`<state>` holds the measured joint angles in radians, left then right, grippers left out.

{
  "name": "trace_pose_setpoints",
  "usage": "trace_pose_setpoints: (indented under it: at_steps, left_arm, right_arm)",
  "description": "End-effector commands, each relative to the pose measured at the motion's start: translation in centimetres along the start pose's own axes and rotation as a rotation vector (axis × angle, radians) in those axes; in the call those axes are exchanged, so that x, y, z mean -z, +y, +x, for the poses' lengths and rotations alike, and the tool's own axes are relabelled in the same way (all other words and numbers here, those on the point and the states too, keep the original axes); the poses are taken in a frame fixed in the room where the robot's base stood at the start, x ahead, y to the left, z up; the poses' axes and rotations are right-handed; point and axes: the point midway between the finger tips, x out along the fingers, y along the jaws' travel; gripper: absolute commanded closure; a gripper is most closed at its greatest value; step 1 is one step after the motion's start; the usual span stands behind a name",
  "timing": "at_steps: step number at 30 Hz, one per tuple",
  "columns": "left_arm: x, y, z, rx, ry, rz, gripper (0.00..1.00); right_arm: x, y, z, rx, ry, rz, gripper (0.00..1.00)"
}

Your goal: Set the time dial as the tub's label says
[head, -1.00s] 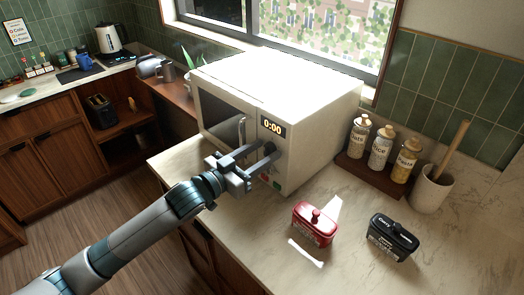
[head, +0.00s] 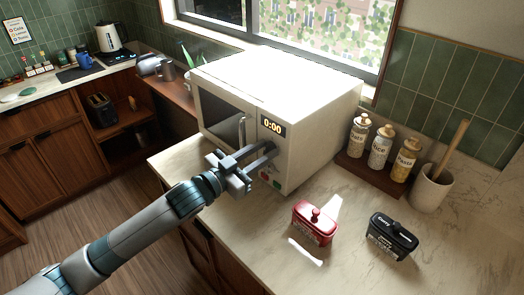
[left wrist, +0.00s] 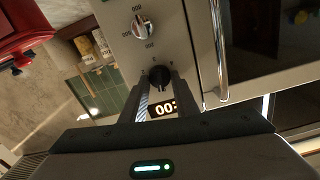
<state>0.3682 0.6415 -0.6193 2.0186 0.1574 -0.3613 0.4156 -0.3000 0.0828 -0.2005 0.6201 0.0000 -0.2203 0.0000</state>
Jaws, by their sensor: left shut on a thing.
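The white microwave (head: 285,95) stands on the counter, and its display (head: 272,128) reads 0:00. My left gripper (head: 268,152) is at its control panel, shut on the dark dial (left wrist: 159,76) just by the display. In the left wrist view one finger (left wrist: 160,88) lies on each side of the dial. A second, silver dial (left wrist: 143,25) has numbers around it, too small to read surely. A red tub (head: 315,224) and a black tub (head: 392,237) stand on the counter. The black lid seems to read "Curry"; the front labels are too small to read. My right gripper is not in view.
Several labelled jars (head: 380,148) stand on a wooden board right of the microwave, beside a white crock (head: 432,187) with a wooden utensil. The microwave door handle (left wrist: 218,50) is close beside my left gripper. The counter in front of the tubs is clear.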

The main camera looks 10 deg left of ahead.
Motion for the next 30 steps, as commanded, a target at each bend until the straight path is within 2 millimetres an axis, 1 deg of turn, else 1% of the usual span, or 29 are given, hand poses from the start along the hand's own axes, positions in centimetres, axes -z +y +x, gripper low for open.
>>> trace_pose_setpoints:
  at_steps: [15, 30]
  left_arm:
    - [0.1, 0.1, 0.0, -0.001, 0.001, 0.459, 0.95]
    - [0.0, 0.2, 0.0, 0.000, 0.000, 0.936, 0.95]
  right_arm:
    - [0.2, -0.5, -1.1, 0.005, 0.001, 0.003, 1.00]
    - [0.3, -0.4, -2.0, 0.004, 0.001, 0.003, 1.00]
